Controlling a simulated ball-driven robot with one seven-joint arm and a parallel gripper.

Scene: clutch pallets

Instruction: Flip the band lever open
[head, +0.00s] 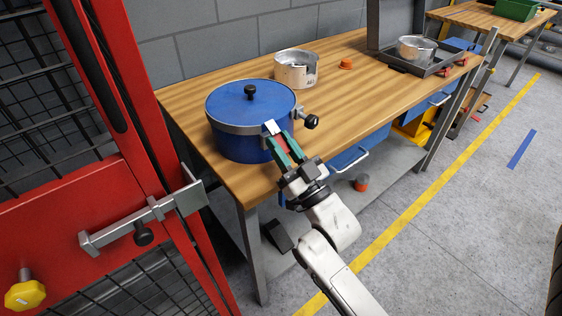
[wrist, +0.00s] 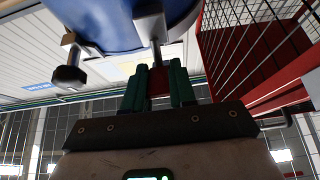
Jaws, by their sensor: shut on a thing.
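A blue drum (head: 238,140) with a blue lid (head: 240,98) stands at the near left of the wooden bench. A grey metal band (head: 222,127) runs around its rim. The band lever (head: 271,127) shows as a short metal piece at the drum's front right; in the wrist view its metal arm (wrist: 151,28) runs down from the band to a red part between my fingers. My gripper (head: 284,145), with green fingers, is shut on the lever; the fingers also show in the wrist view (wrist: 159,80). My fingers hide part of the lever.
A black knob (head: 311,121) sticks out from the band just right of my gripper. A metal pot (head: 296,69) and an orange piece (head: 346,63) stand farther back. A red cage door with a latch (head: 140,222) is close on the left. The bench's middle is clear.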

